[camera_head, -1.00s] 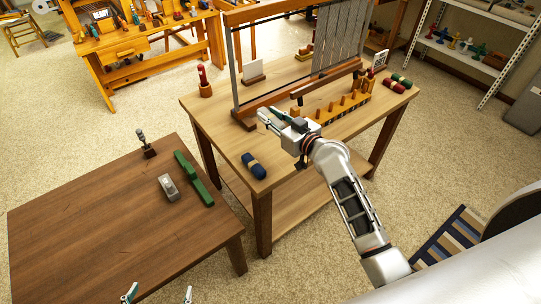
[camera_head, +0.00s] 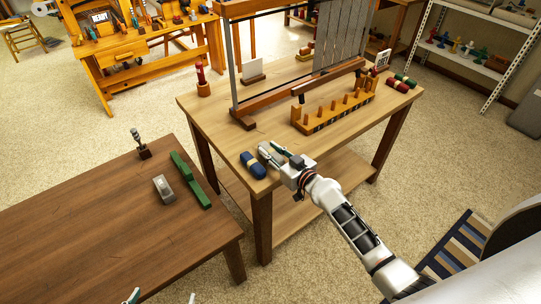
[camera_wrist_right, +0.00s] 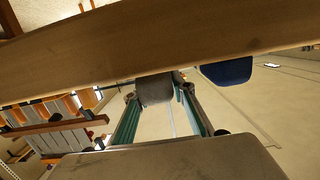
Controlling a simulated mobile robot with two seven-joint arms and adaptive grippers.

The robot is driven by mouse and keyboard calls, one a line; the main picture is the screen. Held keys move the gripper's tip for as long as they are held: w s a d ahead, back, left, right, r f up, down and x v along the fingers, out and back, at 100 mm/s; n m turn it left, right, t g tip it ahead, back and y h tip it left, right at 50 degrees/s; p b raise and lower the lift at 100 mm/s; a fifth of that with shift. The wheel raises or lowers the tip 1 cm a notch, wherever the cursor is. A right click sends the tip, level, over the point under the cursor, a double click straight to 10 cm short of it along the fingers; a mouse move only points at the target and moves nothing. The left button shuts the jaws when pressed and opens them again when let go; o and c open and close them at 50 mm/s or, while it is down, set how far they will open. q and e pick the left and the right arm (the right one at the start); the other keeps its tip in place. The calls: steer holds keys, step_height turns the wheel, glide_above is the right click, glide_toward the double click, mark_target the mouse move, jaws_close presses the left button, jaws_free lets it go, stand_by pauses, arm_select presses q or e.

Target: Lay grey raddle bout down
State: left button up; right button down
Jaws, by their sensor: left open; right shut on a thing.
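The grey raddle bout (camera_head: 264,150) is between the green-lined fingers of my right gripper (camera_head: 274,151), beside the blue bout with a pale band (camera_head: 253,165). In the right wrist view the grey bout (camera_wrist_right: 154,89) sits between the fingers, close to the light wooden table (camera_wrist_right: 190,35), and part of it is hidden. I cannot tell whether it touches the tabletop. The blue bout (camera_wrist_right: 228,71) also shows there, apart from it. My left gripper (camera_head: 163,297) shows only its two spread fingertips at the bottom edge, open, with nothing visible between them.
The loom (camera_head: 285,92) stands at the back of the light table (camera_head: 225,125). A peg rack (camera_head: 335,108) and red and green bouts (camera_head: 402,83) lie to the right. The brown table (camera_head: 100,220) at left holds a green piece (camera_head: 190,180) and a grey block (camera_head: 164,188).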

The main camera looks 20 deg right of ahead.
steer(key=shift+f, duration=0.3)
steer(key=c, duration=1.7)
jaws_free()
